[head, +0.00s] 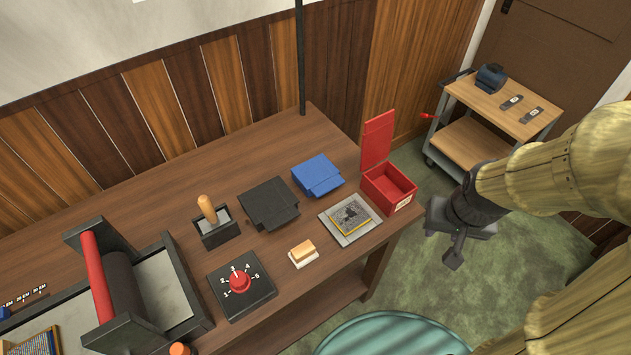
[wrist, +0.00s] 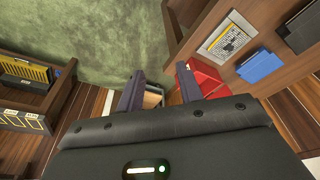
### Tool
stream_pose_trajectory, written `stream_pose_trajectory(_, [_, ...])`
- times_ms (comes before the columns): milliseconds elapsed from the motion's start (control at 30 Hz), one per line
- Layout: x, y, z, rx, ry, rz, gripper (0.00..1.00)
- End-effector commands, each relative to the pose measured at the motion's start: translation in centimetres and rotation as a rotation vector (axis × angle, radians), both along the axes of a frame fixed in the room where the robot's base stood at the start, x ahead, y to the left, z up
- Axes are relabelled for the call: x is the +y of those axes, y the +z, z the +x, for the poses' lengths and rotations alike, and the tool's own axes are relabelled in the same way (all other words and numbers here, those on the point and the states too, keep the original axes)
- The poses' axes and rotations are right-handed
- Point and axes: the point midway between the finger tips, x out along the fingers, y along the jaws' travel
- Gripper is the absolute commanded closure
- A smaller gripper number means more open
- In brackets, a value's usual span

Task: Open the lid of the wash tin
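The wash tin appears to be the red box (head: 389,188) at the right end of the bench in the head view. It has a small pale label, too small to read. Its red lid (head: 378,142) stands upright at the back edge, and the inside shows empty. The red tin also shows in the wrist view (wrist: 208,78), partly hidden behind a finger. My gripper (head: 452,236) is right of the tin, off the bench end and apart from the tin and lid. In the wrist view my gripper (wrist: 160,75) has its two fingers spread with nothing between them.
A cart (head: 500,105) stands behind right. A teal round seat (head: 390,335) is in front.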

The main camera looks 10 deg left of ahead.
Motion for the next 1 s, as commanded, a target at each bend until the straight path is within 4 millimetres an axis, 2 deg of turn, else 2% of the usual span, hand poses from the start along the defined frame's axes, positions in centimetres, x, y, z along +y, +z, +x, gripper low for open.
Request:
stream_pose_trajectory(267, [0.0, 0.0, 0.0, 0.0, 0.0, 0.0, 0.62])
stream_pose_trajectory(433, [0.5, 0.4, 0.9, 0.007, 0.028, -0.004, 0.28])
stream_pose_trajectory(567, [2.2, 1.4, 3.7, 0.031, 0.117, -0.021, 0.03])
stream_pose_trajectory(600, [3.1, 1.7, 4.9, 0.043, 0.156, -0.027, 0.0])
stream_pose_trajectory(767, [7.9, 2.6, 10.1, 0.095, 0.344, -0.056, 0.0])
stream_pose_trajectory(900, [13.0, 2.7, 14.0, 0.137, 0.505, -0.075, 0.0])
stream_pose_trajectory(1000, [17.0, 2.5, 16.2, 0.163, 0.611, -0.083, 0.0])
